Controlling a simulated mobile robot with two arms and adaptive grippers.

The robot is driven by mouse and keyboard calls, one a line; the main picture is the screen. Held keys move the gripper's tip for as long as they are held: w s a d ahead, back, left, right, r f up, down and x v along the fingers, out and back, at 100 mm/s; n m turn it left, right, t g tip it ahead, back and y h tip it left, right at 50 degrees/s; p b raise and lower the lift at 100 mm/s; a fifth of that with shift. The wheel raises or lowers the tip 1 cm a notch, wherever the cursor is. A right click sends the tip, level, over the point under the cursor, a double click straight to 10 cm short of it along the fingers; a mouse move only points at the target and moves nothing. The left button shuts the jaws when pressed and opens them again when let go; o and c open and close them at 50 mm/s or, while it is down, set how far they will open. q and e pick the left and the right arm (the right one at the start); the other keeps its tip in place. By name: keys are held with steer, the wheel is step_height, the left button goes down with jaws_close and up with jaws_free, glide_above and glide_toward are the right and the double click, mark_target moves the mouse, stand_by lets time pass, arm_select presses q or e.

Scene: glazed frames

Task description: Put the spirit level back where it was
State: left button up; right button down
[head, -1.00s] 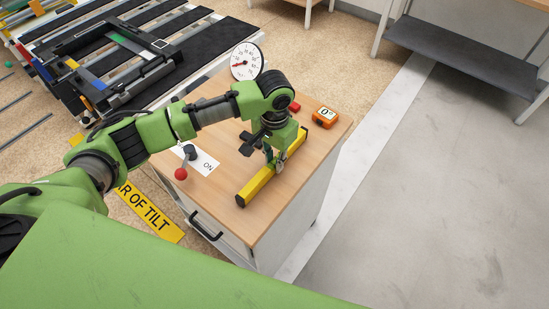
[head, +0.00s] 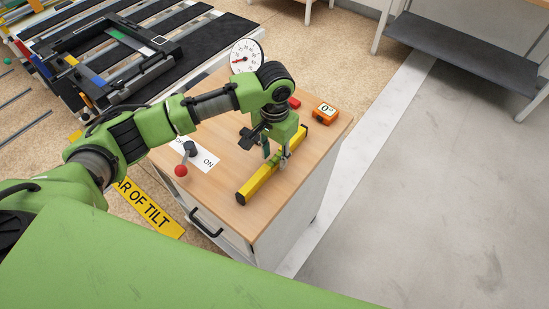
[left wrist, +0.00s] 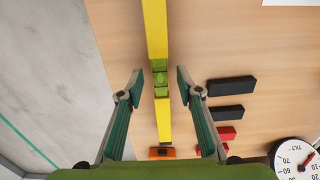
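The yellow spirit level (head: 258,183) lies flat on the wooden top of the cabinet (head: 262,218), near its front right part. My left gripper (head: 275,160) is over it, pointing down. In the left wrist view the level (left wrist: 156,30) runs between the two spread fingers of my left gripper (left wrist: 160,80), with a gap on each side. Its green vial shows midway between the fingertips. The gripper is open. My right gripper is not in view.
An orange box reading 0° (head: 325,115) and a red block (head: 294,103) sit behind the level. Black blocks (left wrist: 231,85) lie beside it. A dial (head: 246,59), a red-knobbed lever (head: 181,170) and an ON card (head: 207,160) are at left.

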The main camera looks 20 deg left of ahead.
mark_target(274, 159)
arm_select(q)
step_height(274, 159, up, 10)
steer(key=b, duration=0.2)
steer(key=shift+r, duration=0.25)
steer(key=shift+s+f, duration=0.1)
